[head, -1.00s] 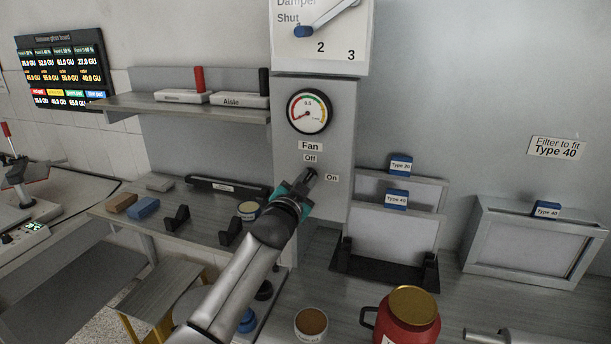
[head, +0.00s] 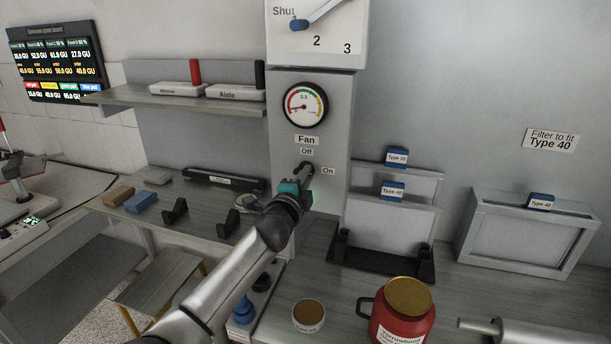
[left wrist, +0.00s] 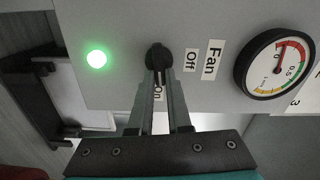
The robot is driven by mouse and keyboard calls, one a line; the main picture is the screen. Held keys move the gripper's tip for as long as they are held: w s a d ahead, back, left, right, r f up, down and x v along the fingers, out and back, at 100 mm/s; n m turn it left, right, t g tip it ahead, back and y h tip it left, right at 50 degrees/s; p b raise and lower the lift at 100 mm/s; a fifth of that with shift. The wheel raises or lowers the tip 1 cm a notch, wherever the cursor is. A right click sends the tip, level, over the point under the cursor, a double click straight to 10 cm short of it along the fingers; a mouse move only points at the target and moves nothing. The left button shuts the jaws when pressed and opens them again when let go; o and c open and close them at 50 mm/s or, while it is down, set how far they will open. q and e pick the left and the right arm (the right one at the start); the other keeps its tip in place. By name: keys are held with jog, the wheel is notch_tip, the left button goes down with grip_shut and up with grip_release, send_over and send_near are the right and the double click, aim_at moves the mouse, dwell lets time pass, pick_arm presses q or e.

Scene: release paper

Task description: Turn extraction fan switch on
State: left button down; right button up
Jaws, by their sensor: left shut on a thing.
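The fan switch is a black rotary knob (left wrist: 158,56) on a grey panel, under the "Fan" and "Off" labels and beside the "On" label. It also shows in the head view (head: 307,167). My left gripper (left wrist: 160,85) is shut on its lever, with one finger on each side. In the left wrist view the lever runs towards the "On" label (left wrist: 159,88), which the fingers partly cover. A green light (left wrist: 96,59) is lit on the panel near the knob. My right gripper is not in view.
A round gauge (head: 304,106) sits above the switch. A shelf (head: 180,99) with two labelled blocks is to the left. Filters in a black rack (head: 381,258), a red jug (head: 402,315) and a small tub (head: 308,316) stand below, right of the arm.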

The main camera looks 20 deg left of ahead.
pick_arm(q)
jog(key=shift+f+m, duration=0.1)
jog(key=shift+m, duration=0.5)
jog(key=c, duration=0.9)
grip_release()
jog(key=shift+o, duration=0.2)
jog(key=s, duration=1.5)
jog(key=shift+a, duration=0.25)
jog(key=shift+s, duration=0.1)
